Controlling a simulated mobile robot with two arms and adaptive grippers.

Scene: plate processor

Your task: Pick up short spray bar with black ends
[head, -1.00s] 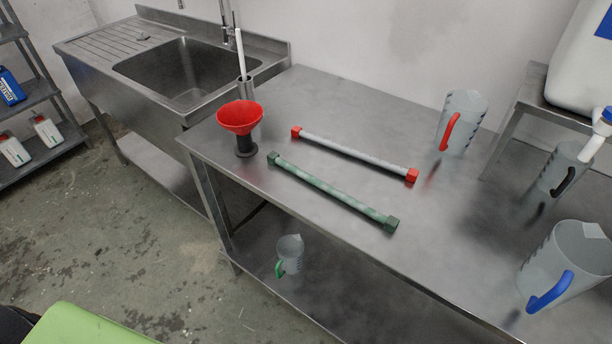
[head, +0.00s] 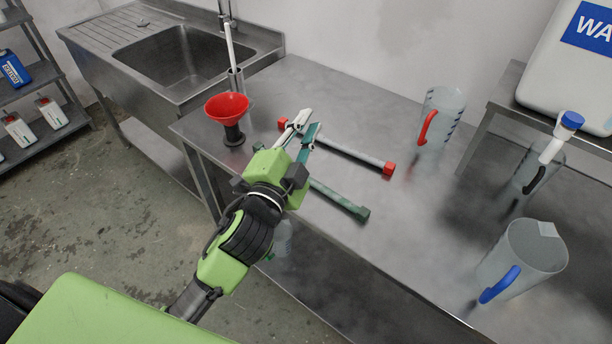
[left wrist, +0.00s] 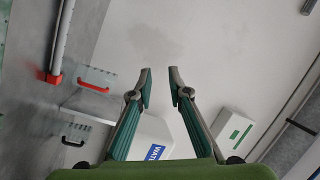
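Two spray bars lie on the steel table. One is grey-white with red ends (head: 345,149), and its red end and shaft also show in the left wrist view (left wrist: 66,38). The other is green with green ends (head: 335,196), partly hidden behind my gripper. No bar with black ends can be made out. My left gripper (head: 308,122) is above the left part of the table, over the bars in the head view. Its fingers are apart with nothing between them in the left wrist view (left wrist: 160,72). My right gripper is not in view.
A red funnel (head: 227,107) stands at the table's left end. Jugs with a red handle (head: 443,115), a black handle (head: 541,170) and a blue handle (head: 522,262) stand to the right. A sink (head: 185,60) is at the back left. A white canister (head: 560,75) stands on a raised shelf.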

